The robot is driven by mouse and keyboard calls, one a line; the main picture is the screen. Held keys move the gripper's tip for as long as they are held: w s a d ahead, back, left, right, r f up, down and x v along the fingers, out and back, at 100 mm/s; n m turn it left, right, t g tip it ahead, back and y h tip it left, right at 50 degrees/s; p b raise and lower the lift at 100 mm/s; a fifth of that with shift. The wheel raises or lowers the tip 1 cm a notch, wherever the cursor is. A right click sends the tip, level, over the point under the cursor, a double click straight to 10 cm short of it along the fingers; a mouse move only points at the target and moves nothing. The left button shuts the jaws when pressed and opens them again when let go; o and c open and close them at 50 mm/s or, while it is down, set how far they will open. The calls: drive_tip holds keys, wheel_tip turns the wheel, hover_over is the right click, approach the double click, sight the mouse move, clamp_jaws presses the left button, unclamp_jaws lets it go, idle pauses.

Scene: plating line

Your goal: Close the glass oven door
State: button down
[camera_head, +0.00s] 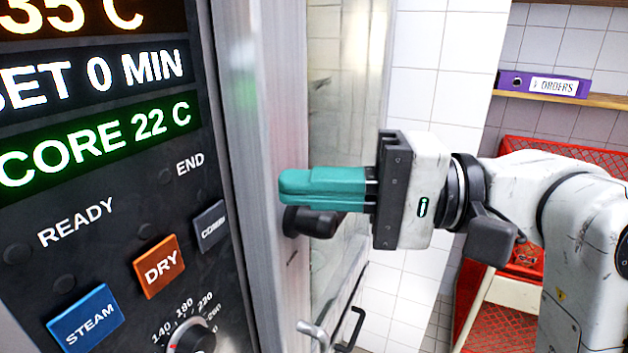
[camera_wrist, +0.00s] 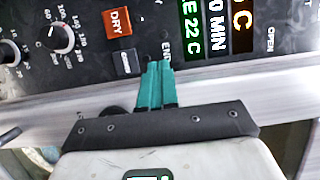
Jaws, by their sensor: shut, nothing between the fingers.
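The glass oven door (camera_head: 345,90) stands right of the control panel in the head view, with a steel frame edge (camera_head: 250,130) on its panel side. I cannot tell whether it is fully closed. A dark handle or latch (camera_head: 318,222) sits just below my gripper (camera_head: 283,187). The teal fingers are shut together and empty, with their tips at the steel edge; contact cannot be told. In the wrist view, my gripper (camera_wrist: 158,65) overlaps the steel strip (camera_wrist: 215,95) and its tips reach over the panel's edge. The gripper body hides part of the door.
The oven control panel (camera_head: 95,215) with lit displays, coloured buttons and a dial fills the left. A red crate rack (camera_head: 500,310) stands at the right. A purple binder (camera_head: 545,84) lies on a wooden shelf (camera_head: 605,100). White tiled wall is behind.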

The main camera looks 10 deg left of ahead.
drive_tip(key=s+d+b, duration=0.2)
drive_tip(key=s+d, duration=0.1)
drive_tip(key=s, duration=0.5)
drive_tip(key=w+d+f+m+t+h, duration=0.25)
drive_tip(key=w+f+t, duration=0.2)
drive_tip(key=f, duration=0.35)
drive_tip(key=w+d+f+m+t+h, duration=0.1)
drive_tip(key=w+d+f+t, duration=0.2)
drive_tip(key=w+f, duration=0.35)
drive_tip(key=s+d+f+m+h+b, duration=0.1)
drive_tip(key=d+f+h, duration=0.15)
drive_tip(key=f, duration=0.65)
drive_tip(key=s+d+f+h, duration=0.1)
drive_tip(key=d+f+h, duration=0.15)
drive_tip(key=f, duration=0.65)
drive_tip(key=s+d+f+g+h, duration=0.1)
drive_tip(key=s+d+f+h, duration=0.1)
drive_tip(key=s+d+f, duration=0.35)
drive_tip(key=s+d+f+g+h, duration=0.1)
drive_tip(key=s+d+f+h, duration=0.15)
drive_tip(key=f, duration=0.55)
drive_tip(key=s+d+f+n+g+h, duration=0.1)
drive_tip(key=s+d+f+g+h, duration=0.1)
drive_tip(key=s+d+f, duration=0.2)
drive_tip(key=s+d+f+n+g+h, duration=0.2)
drive_tip(key=s+f, duration=0.4)
drive_tip(key=s, duration=0.5)
drive_tip(key=d+h+b, duration=0.1)
drive_tip(key=d, duration=0.1)
drive_tip(key=shift+d, duration=0.35)
